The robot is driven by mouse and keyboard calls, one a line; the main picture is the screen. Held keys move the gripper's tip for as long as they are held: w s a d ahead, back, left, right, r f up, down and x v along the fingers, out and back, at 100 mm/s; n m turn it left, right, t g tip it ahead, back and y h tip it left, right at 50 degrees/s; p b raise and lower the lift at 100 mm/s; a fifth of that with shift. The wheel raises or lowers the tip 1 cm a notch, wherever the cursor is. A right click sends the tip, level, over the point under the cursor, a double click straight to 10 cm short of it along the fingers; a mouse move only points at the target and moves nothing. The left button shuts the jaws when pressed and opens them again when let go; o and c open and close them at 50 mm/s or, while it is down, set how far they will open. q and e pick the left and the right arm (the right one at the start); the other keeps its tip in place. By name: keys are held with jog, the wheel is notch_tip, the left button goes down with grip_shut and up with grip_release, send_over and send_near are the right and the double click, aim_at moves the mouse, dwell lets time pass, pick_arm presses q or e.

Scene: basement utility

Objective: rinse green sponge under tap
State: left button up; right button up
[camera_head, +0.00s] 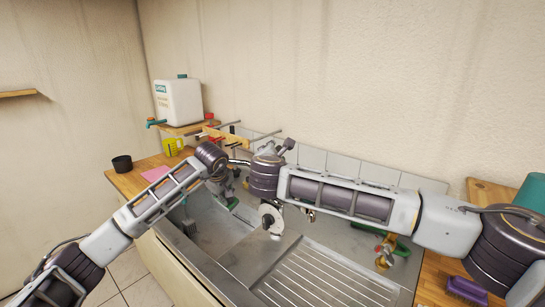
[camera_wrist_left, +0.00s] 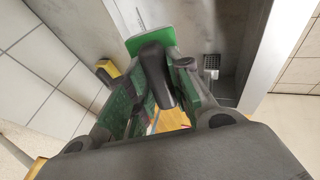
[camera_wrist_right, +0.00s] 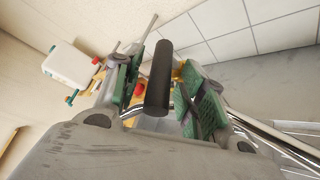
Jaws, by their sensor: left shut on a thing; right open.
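A chrome tap pipe (camera_wrist_right: 275,143) runs below my right gripper (camera_wrist_right: 160,90), which is open. A black cylinder (camera_wrist_right: 157,78) stands between its fingers; I cannot tell whether they touch it. In the head view, the right gripper (camera_head: 287,147) is mostly hidden by its own wrist.
A white jug (camera_head: 179,100), yellow mug (camera_head: 173,147), pink cloth (camera_head: 157,173) and black cup (camera_head: 122,163) stand at the left. The ribbed drainboard (camera_head: 320,278) is bare at the front. A brass fitting (camera_head: 384,252), purple brush (camera_head: 467,290) and teal container (camera_head: 533,192) are at the right.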

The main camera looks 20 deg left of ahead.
jog(key=shift+s, duration=0.1)
jog(key=v, duration=1.1)
jog(key=shift+s, duration=0.35)
jog(key=shift+d+r, duration=0.1)
jog(key=shift+r, duration=0.05)
jog(key=shift+c, duration=0.3)
